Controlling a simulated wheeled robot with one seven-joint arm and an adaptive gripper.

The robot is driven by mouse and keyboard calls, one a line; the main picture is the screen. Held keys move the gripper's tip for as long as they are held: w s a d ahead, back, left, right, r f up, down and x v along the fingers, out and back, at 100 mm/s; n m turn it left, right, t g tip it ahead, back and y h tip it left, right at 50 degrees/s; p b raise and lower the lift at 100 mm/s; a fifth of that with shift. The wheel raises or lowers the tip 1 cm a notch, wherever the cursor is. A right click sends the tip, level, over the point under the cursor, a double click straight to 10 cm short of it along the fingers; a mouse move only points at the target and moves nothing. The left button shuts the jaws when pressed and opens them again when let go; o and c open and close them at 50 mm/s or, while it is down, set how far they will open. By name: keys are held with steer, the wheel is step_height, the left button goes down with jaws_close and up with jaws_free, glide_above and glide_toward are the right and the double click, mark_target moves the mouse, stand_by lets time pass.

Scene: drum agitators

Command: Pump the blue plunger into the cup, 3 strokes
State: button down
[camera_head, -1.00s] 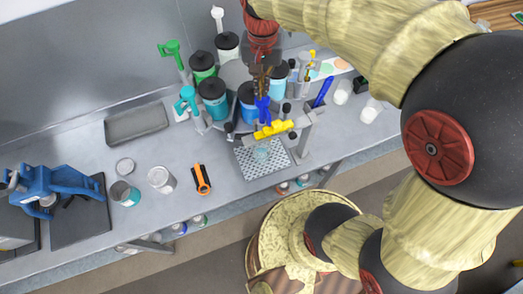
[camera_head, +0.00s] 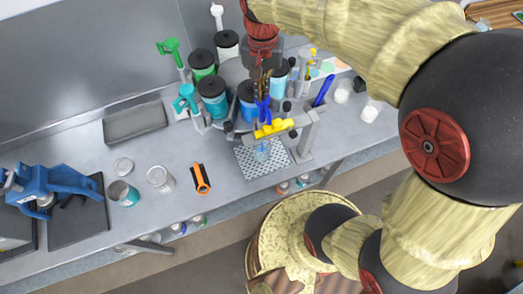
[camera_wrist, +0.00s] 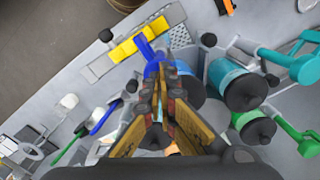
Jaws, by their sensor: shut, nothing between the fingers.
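The blue plunger (camera_head: 263,109) stands over the front of the drum rack, directly beneath my gripper (camera_head: 262,92). In the wrist view, the blue plunger (camera_wrist: 152,62) shows just past the fingertips of my gripper (camera_wrist: 158,82). My gripper is shut with nothing held between its fingers. Its tips are at or very close to the plunger top; contact is hard to tell. A clear cup (camera_head: 262,151) with a bluish tint stands on the perforated drip tray (camera_head: 279,163) below a yellow part (camera_head: 272,128). The gripper and yellow part hide some of the plunger.
Drums with black lids, including a teal drum (camera_head: 212,94) and a green drum (camera_head: 202,66), crowd around my gripper. A grey post (camera_head: 306,135) stands right of the cup.

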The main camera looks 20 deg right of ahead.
steer(key=shift+f+b, duration=0.85)
steer(key=shift+f, duration=0.7)
steer(key=shift+r, duration=0.1)
steer(key=shift+r+p, duration=1.75)
steer(key=shift+r, duration=0.75)
steer(key=shift+f, duration=0.15)
steer(key=shift+f+b, duration=1.55)
steer(key=shift+f, duration=0.8)
steer(key=shift+r+p, duration=1.65)
steer(key=shift+r, duration=0.85)
